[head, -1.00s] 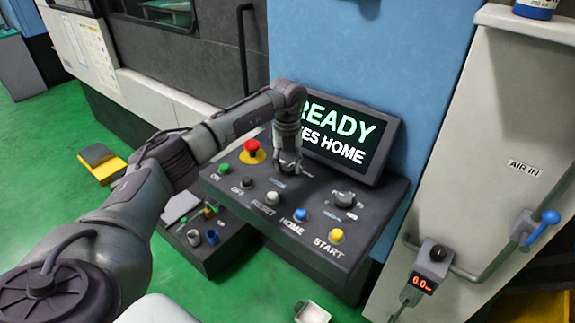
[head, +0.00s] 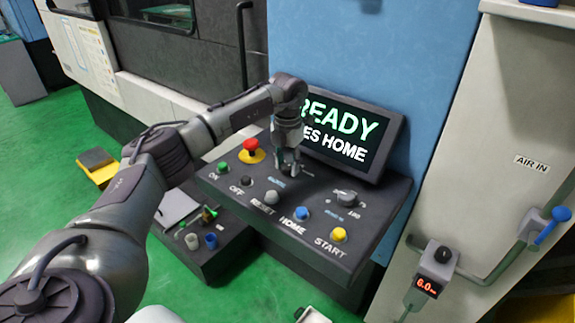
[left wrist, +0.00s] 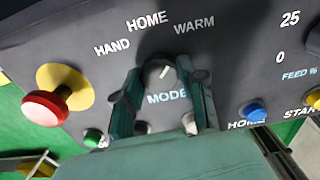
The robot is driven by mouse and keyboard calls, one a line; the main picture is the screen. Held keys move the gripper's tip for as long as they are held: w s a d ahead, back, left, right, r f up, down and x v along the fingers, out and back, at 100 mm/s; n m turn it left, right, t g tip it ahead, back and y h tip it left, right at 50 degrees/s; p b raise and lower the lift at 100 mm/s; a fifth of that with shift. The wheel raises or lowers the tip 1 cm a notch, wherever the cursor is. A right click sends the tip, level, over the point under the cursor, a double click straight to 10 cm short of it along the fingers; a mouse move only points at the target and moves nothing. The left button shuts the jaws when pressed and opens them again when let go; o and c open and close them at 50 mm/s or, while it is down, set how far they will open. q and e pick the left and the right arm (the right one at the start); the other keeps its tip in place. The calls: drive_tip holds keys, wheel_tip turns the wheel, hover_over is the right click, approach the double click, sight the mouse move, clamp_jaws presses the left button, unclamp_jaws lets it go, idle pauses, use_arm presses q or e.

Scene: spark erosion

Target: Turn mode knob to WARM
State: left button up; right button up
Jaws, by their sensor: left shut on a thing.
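The mode knob (left wrist: 159,78) is a dark round knob on the sloped control panel (left wrist: 235,60), above the MODE lettering. HAND, HOME and WARM labels arc over it. Its white pointer mark leans to the upper right, towards the WARM side; I cannot tell whether it lines up exactly. My left gripper (left wrist: 160,85) is shut on the knob, one finger on each side. In the head view my left gripper (head: 288,163) reaches down to the panel and hides most of the knob. My right gripper is in neither view.
A red emergency button (head: 251,146) sits left of the gripper. Several small buttons line the panel's front, with the feed dial (head: 346,197) at right. The screen (head: 345,133) behind reads READY, partly covered by my arm.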

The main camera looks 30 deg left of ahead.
sight(288, 165)
use_arm(q)
drive_tip(key=shift+m, duration=0.4)
drive_tip(key=o, duration=1.1)
drive_tip(key=shift+o, duration=0.2)
drive_tip(key=shift+r, duration=0.15)
wheel_tip(288, 165, up, 12)
